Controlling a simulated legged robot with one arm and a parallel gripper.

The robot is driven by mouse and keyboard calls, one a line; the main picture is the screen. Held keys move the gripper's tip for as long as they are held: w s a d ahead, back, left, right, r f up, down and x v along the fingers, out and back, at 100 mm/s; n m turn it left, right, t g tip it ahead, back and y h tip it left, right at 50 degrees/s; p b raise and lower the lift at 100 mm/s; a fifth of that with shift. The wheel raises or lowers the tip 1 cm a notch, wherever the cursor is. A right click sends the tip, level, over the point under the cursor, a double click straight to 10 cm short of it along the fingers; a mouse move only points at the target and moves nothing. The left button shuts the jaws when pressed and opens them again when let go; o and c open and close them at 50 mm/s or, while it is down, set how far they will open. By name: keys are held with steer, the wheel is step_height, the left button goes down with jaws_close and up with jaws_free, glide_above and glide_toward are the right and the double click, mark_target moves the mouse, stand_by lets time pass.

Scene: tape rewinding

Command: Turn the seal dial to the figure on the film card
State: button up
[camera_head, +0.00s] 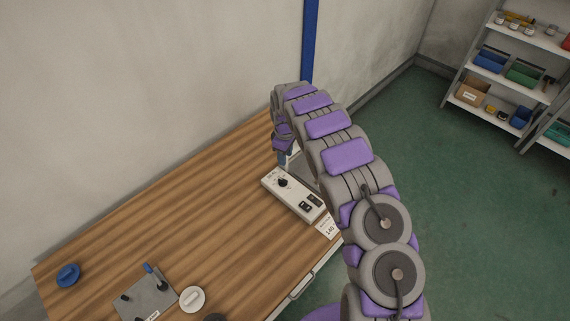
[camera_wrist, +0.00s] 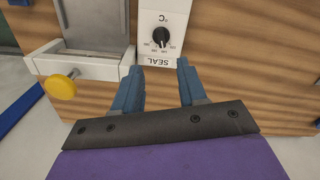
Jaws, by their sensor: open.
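The white control panel (camera_head: 270,186) lies on the wooden table, with the black seal dial (camera_head: 283,182) at its far end and dark switches nearer. In the wrist view the dial (camera_wrist: 161,36) is upside down, with small figures around it and a "SEAL" label; its exact setting is too small to read surely. The film card (camera_head: 329,230), white and reading "140", is at the table's near edge beside the panel, partly beside my arm. My gripper (camera_wrist: 158,76) is open and empty, its blue fingers apart, with the dial beyond and between the fingertips.
A grey device with a white front (camera_wrist: 85,67) and yellow knob (camera_wrist: 62,86) stands beside the panel. A blue reel (camera_head: 67,274), a white reel (camera_head: 192,299) and a grey pegged plate (camera_head: 150,294) are at the table's left. The table's middle is clear.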

step_height(320, 180, up, 2)
steer(key=shift+r, duration=0.2)
stand_by(0.5)
steer(key=s+d+r+m+h+b, duration=0.1)
steer(key=s+d+r+m+b, duration=0.1)
steer(key=s+d+r+m, duration=0.4)
steer(key=s+d+r+m+b, duration=0.1)
steer(key=s+d+r+b, duration=0.1)
steer(key=s+d+r, duration=0.7)
steer(key=s+a+m+g+y+b, duration=0.1)
steer(key=s+m, duration=0.4)
steer(key=s, duration=3)
steer(key=shift+s+a+r+m+g+b, duration=0.4)
steer(key=shift+a+b, duration=0.2)
steer(key=shift+b, duration=0.65)
